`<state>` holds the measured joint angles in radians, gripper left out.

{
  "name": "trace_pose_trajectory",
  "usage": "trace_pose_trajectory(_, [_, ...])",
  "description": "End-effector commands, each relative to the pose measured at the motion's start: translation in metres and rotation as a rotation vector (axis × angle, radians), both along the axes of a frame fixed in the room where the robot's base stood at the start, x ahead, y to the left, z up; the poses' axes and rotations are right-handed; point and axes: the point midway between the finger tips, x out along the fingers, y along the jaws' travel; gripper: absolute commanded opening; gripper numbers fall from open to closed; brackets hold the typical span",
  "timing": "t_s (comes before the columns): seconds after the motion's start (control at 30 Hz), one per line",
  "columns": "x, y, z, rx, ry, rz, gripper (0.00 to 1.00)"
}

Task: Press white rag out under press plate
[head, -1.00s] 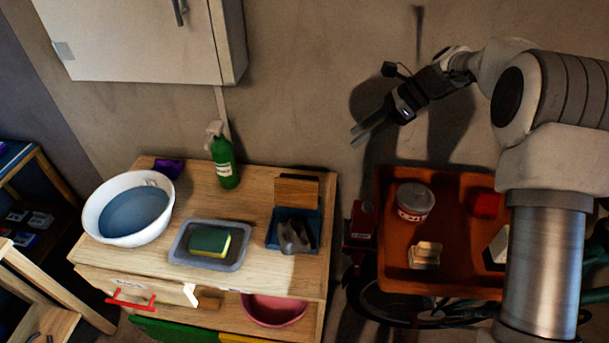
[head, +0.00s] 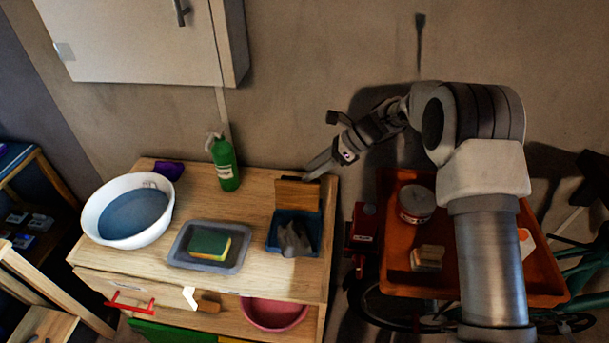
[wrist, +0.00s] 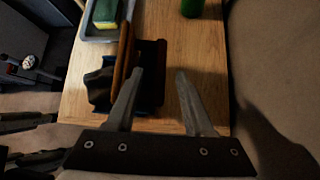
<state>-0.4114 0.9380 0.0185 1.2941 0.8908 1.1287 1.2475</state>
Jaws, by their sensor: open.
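A blue press tray (head: 273,241) stands at the right end of the wooden cabinet top. A crumpled rag (head: 293,239), looking grey in this light, lies in it and hangs over its front edge. The wooden press plate (head: 297,195) stands raised at the back of the tray. My gripper (head: 318,166) is open and empty, just above the plate's upper right. In the wrist view, my gripper (wrist: 159,70) shows its fingers apart, with the left finger overlapping the tray area near the upright plate (wrist: 124,50). The dark rag (wrist: 99,86) is left of the plate.
Left of the press are a grey tray (head: 178,258) with a sponge (head: 210,243), a white basin (head: 92,215) and a green spray bottle (head: 224,165). A red-brown tray (head: 396,280) with a can (head: 416,203) is to the right. A wall cabinet (head: 140,45) hangs above.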

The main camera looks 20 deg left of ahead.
Motion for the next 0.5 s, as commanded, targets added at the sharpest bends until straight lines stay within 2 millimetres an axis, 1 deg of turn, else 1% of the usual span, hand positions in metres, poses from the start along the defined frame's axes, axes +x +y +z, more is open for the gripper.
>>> trace_pose_trajectory(0.03, [-0.003,0.006,-0.007,0.0,0.002,0.002,0.53])
trace_pose_trajectory(0.2, [-0.008,0.016,-0.018,-0.001,0.0,0.0,0.53])
trace_pose_trajectory(0.5, [-0.009,0.019,-0.021,0.0,0.0,0.0,0.53])
